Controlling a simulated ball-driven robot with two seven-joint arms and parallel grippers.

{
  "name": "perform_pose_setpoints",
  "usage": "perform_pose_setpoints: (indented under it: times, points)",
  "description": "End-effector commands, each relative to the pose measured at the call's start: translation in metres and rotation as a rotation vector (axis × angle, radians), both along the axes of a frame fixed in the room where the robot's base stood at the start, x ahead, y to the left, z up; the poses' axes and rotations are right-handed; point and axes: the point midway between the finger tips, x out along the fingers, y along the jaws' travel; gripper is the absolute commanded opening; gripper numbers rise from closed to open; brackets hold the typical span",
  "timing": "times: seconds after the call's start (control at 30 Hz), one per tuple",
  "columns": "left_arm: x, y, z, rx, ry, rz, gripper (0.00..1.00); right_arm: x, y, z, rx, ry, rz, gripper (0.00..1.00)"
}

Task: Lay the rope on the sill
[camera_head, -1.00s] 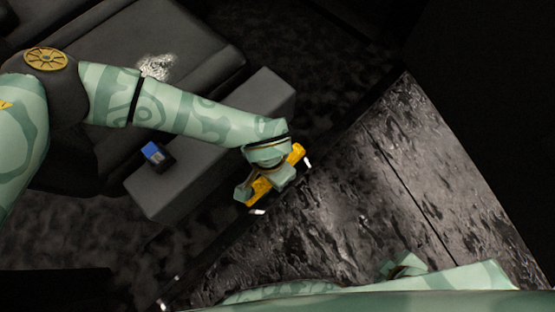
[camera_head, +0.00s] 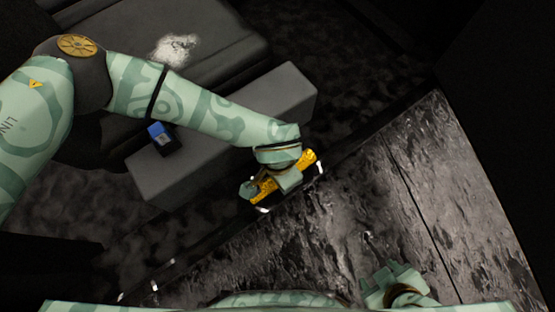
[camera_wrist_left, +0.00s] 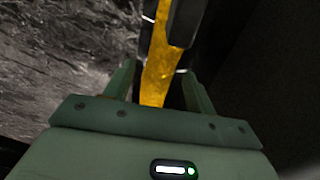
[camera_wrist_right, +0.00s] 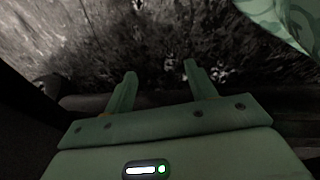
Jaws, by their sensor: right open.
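A yellow, textured, rope-like strip (camera_head: 308,159), which I take for the rope, lies at my left gripper (camera_head: 268,185), beside the glossy dark panel. In the left wrist view the strip (camera_wrist_left: 160,60) runs between the two fingers, with dark parts close around it. Slim gaps seem to show beside the strip, so I cannot tell whether the fingers grip it. My right gripper (camera_head: 393,280) is low in the head view over the panel. Its fingers stand apart and empty in the right wrist view (camera_wrist_right: 160,75). I cannot make out which edge is the sill.
A grey box-shaped block (camera_head: 290,95) stands beside my left forearm. A small blue and black item (camera_head: 161,138) sits at its edge. A crumpled whitish thing (camera_head: 175,49) lies on a dark seat-like surface. The glossy dark panel (camera_head: 355,190) is largely bare.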

Motion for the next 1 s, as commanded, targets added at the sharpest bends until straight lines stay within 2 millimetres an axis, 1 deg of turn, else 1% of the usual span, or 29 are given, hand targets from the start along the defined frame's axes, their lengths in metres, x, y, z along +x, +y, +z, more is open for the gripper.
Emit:
perform_pose_setpoints:
  times: [0.17,0.23,0.27,0.33,0.5,0.6,0.7,0.8,1.0]
  points:
    - [0.000,0.000,0.004,0.000,-0.001,0.000,0.56,0.000,0.000,0.002,-0.002,-0.001,0.001,0.56]
    - [0.001,0.000,0.014,0.000,-0.005,-0.001,0.56,-0.001,-0.002,0.005,-0.011,0.004,0.004,0.56]
    - [0.001,0.000,0.020,0.000,-0.006,-0.001,0.56,-0.006,-0.007,0.003,-0.030,0.023,0.009,0.56]
    - [0.001,0.000,0.036,-0.001,-0.009,-0.002,0.56,-0.020,-0.020,-0.004,-0.082,0.080,0.025,0.56]
    - [0.002,0.000,0.084,-0.001,-0.013,-0.001,0.56,-0.049,-0.051,-0.008,-0.198,0.202,0.057,0.56]
    - [0.001,0.000,0.107,-0.001,-0.011,-0.002,0.56,-0.065,-0.068,-0.010,-0.257,0.271,0.071,0.56]
    - [0.000,0.000,0.113,-0.001,-0.004,-0.002,0.56,-0.081,-0.064,-0.031,-0.230,0.295,0.065,0.56]
    - [0.000,0.000,0.119,0.000,-0.003,-0.001,0.56,-0.090,-0.063,-0.042,-0.216,0.308,0.058,0.56]
    - [0.000,0.000,0.123,-0.001,0.001,-0.001,0.56,-0.099,-0.062,-0.051,-0.204,0.320,0.054,0.56]
